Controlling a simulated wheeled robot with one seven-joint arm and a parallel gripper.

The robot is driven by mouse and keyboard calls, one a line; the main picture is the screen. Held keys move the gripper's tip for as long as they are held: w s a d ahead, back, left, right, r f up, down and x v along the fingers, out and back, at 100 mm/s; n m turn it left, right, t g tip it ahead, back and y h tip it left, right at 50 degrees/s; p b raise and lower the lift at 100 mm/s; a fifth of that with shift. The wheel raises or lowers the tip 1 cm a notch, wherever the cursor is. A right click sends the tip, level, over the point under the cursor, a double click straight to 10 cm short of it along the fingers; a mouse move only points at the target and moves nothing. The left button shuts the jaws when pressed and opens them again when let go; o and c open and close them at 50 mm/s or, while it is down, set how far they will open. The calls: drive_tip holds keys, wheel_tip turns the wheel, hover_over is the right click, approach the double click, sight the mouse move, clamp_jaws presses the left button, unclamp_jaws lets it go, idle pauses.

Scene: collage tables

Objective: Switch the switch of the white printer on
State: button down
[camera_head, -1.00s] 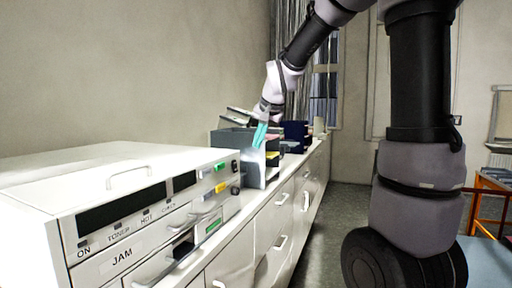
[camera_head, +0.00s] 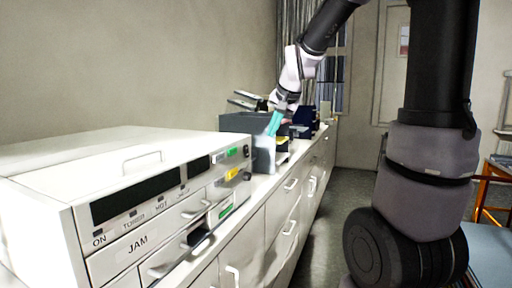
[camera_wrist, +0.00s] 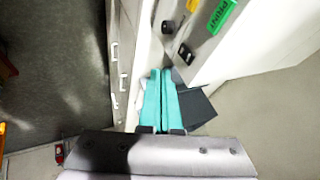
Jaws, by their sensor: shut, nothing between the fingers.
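The white printer (camera_head: 130,170) stands on the counter at the left in the head view, its front panel facing right. Its panel has a dark display, a green label, a yellow label and a dark knob (camera_head: 231,173). In the wrist view the printer (camera_wrist: 262,50) fills the upper right, with a green PRINT label, a dark knob and a small dark switch (camera_wrist: 186,54). My gripper (camera_head: 274,122) has teal fingers, shut and empty, beyond the printer's far end in the head view. In the wrist view the fingers (camera_wrist: 161,73) point toward the switch side, apart from the panel. The switch position is unclear.
A grey box (camera_head: 240,123) and dark bins stand on the counter behind the printer. White drawers with handles (camera_head: 290,184) run below. The floor (camera_head: 345,195) to the right is free.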

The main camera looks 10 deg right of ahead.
sight(246, 151)
drive_tip(key=w+a+f, duration=0.4)
drive_tip(key=w+f, duration=0.3)
drive_tip(key=f, duration=0.1)
drive_tip(key=shift+w+a+f, duration=0.3)
drive_tip(key=shift+w+f, duration=0.05)
drive_tip(key=shift+w, duration=0.05)
drive_tip(key=shift+w+a+f, duration=0.1)
drive_tip(key=shift+a, duration=0.1)
